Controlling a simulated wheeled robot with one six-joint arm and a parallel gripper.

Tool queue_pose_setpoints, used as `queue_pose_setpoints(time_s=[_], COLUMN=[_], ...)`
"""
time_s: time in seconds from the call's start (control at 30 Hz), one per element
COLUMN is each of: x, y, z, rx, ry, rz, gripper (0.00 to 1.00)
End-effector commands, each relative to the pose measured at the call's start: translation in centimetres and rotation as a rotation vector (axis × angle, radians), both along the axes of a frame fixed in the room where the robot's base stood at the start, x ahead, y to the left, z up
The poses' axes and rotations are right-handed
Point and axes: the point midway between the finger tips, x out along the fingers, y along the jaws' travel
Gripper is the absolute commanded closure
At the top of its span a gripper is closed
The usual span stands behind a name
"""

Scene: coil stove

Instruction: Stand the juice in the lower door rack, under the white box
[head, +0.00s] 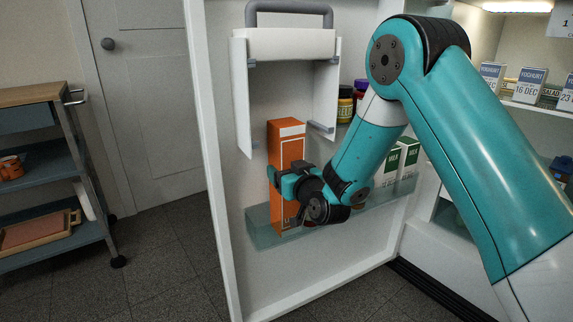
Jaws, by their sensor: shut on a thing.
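The juice (288,140) is a tall orange carton with a white panel, upright at the fridge door. My gripper (290,182) is shut on its lower half, coming from the right, and hides part of it. The lower door rack (262,238) is a translucent greenish shelf. The carton's lower end is at the left part of this rack; I cannot tell whether it rests on the rack floor. The white box (287,44) is higher on the door, above the carton, with a grey handle on top and white side panels hanging down.
Green-and-white milk cartons (408,157) stand at the rack's right, behind my arm. Dark jars (346,104) sit on a higher door rack. Yoghurt boxes (531,85) stand on a fridge shelf at right. A blue trolley (40,187) is at left; the floor between is clear.

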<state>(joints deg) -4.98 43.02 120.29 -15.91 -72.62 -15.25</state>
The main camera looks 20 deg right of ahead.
Motion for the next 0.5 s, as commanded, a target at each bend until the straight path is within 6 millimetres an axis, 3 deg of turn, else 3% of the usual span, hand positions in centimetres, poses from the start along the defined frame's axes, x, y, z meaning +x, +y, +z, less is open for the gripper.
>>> queue_pose_setpoints(time_s=[0.47, 0.5], x=[0.49, 0.40], y=[0.10, 0.10], z=[-0.57, -0.81], rx=[0.003, 0.000], ry=[-0.011, -0.002], rz=[0.000, 0.001], gripper=[1.00, 0.21])
